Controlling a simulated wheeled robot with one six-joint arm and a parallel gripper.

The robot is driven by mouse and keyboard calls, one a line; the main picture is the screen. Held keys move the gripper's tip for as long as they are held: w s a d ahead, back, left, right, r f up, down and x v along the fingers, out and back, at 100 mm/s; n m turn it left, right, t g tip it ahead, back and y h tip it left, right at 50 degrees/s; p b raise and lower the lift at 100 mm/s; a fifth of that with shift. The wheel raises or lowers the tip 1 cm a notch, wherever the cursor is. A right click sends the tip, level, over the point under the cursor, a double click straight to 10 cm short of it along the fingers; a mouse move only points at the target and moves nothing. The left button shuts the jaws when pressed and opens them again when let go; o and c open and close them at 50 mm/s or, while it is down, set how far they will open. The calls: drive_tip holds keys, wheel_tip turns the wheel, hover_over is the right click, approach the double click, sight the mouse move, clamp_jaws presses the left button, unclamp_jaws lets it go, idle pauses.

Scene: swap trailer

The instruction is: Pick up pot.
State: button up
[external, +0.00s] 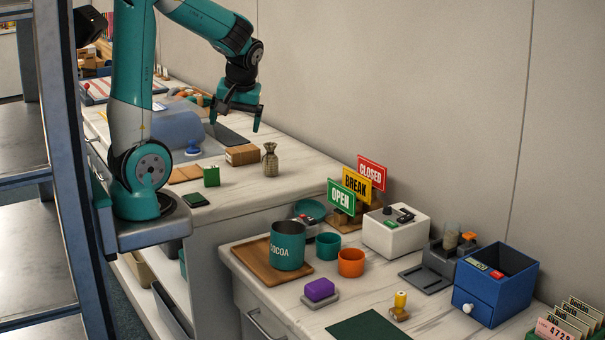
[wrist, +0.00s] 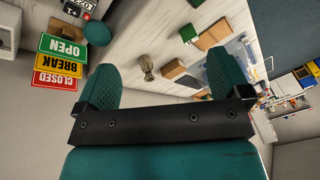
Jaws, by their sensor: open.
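The pot is probably the teal cylinder marked COCOA (external: 287,246). It stands upright on a wooden board (external: 252,262) on the nearer, lower counter in the external view. I cannot make it out surely in the wrist view. My gripper (external: 237,120) is open and empty, high above the farther counter, well up and to the left of the pot. In the wrist view my gripper's two teal fingers (wrist: 162,68) stand wide apart with nothing between them.
The OPEN, BREAK and CLOSED signs (external: 357,185) stand behind the pot. A teal cup (external: 327,247) and an orange cup (external: 351,262) are to its right. A purple block (external: 319,289) lies in front. A small sack (external: 270,160) stands on the farther counter.

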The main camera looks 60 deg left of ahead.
drive_tip(key=w+d+f+n+b, duration=0.1)
drive_tip(key=w+d+f+n, duration=0.15)
drive_tip(key=w, duration=0.25)
drive_tip(key=w+d+f+n, duration=0.1)
drive_tip(key=w+d+f, duration=0.2)
drive_tip(key=w+d, duration=0.15)
drive_tip(key=n+b, duration=0.1)
drive_tip(key=n, duration=0.4)
hover_over(327, 245)
drive_tip(key=w, duration=0.3)
wheel_tip(327, 245, down, 8)
drive_tip(key=shift+n+g, duration=0.3)
drive_tip(key=shift+n, duration=0.05)
drive_tip(key=x, duration=0.4)
drive_tip(key=d+x, duration=0.1)
drive_tip(key=x, duration=0.6)
drive_tip(key=shift+d+f+p, duration=0.15)
drive_tip(key=shift+f+p, duration=0.2)
drive_tip(key=shift+f, duration=0.2)
drive_tip(key=shift+h, duration=0.3)
drive_tip(key=shift+d+p+x, duration=0.2)
drive_tip(key=shift+p+x, duration=0.1)
drive_tip(key=shift+x, duration=1.2)
drive_tip(key=shift+d+p+x, duration=0.25)
drive_tip(key=shift+x, duration=1.25)
drive_tip(key=shift+f, duration=0.1)
drive_tip(key=c, duration=1)
